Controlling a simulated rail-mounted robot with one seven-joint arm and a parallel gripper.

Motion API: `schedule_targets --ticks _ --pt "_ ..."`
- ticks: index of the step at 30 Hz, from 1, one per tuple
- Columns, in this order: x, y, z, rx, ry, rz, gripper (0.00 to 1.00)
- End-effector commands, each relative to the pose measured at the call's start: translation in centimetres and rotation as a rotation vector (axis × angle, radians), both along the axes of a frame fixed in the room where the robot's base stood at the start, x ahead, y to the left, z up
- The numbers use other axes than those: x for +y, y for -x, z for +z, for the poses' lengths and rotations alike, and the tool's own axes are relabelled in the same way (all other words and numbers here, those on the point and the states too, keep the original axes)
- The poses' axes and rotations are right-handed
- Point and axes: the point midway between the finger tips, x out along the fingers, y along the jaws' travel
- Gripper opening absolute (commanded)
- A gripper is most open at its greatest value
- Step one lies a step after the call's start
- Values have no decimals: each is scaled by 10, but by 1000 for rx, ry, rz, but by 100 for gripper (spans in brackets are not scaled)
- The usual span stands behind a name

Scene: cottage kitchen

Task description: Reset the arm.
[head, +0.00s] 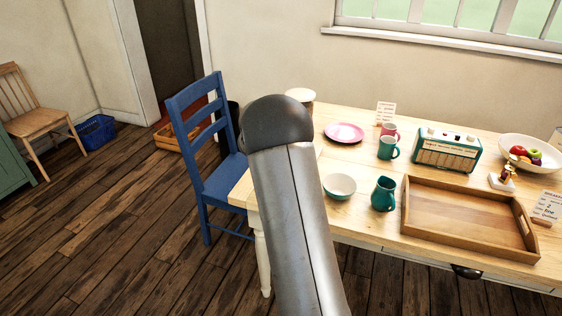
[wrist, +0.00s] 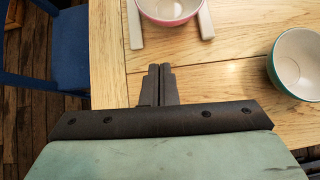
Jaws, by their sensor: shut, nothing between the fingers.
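My gripper (wrist: 158,72) shows in the wrist view with its two dark fingers together and nothing between them. It is above the wooden table (wrist: 110,75), near its left edge. A pink-rimmed bowl (wrist: 170,10) lies ahead of the fingertips, cut off by the top of the picture. In the head view my raised arm crosses the middle of the picture and hides part of the table's left end. My gripper cannot be seen there.
A green-rimmed bowl (wrist: 300,62) stands to the right, with a teal jug (head: 383,194) and wooden tray (head: 470,246) farther right. Pale bars (wrist: 135,25) flank the pink-rimmed bowl. A blue chair (head: 215,180) stands at the table's left end.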

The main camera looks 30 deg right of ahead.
Motion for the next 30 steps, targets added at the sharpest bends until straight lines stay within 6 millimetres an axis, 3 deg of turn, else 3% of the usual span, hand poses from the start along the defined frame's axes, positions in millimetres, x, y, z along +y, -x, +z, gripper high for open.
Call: schedule_targets --ticks 6,16,19,23,30 --pt "21 13 26 -1 -1 0 0" --pt "29 19 34 -6 -7 -8 0" --pt "43 33 46 -52 -66 -88 0" --pt "87 82 74 -188 -259 -358 0" --pt "197 226 103 -405 -673 -1105 0"
